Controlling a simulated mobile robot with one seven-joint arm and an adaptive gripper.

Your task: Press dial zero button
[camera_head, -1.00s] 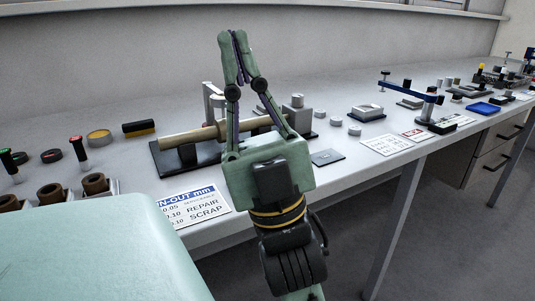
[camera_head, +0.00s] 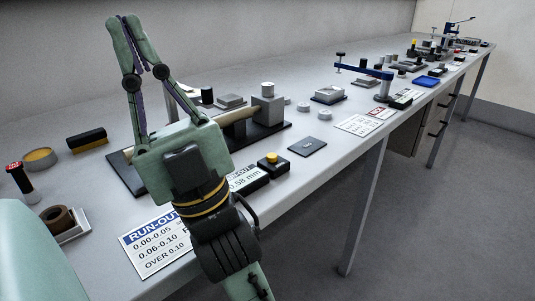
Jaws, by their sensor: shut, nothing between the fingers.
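A yellow round button (camera_head: 272,158) sits on a small black box (camera_head: 273,168) near the bench's front edge. Just left of it is a readout (camera_head: 243,180) showing what looks like 0.58 mm, partly hidden by my arm; I take this pair to be the dial unit with its zero button. My gripper (camera_head: 124,20) is shut and empty, fingers pointing up in the picture, well to the upper left of the button and apart from it. A shaft fixture (camera_head: 240,130) lies behind my wrist, partly covered by it.
A RUN-OUT card (camera_head: 158,240) lies at the front edge. A dark flat plate (camera_head: 308,146) lies right of the button. A blue-armed stand (camera_head: 366,70) and a white card (camera_head: 358,124) are farther right. A brush-like block (camera_head: 87,139) and a brown ring (camera_head: 58,218) are left.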

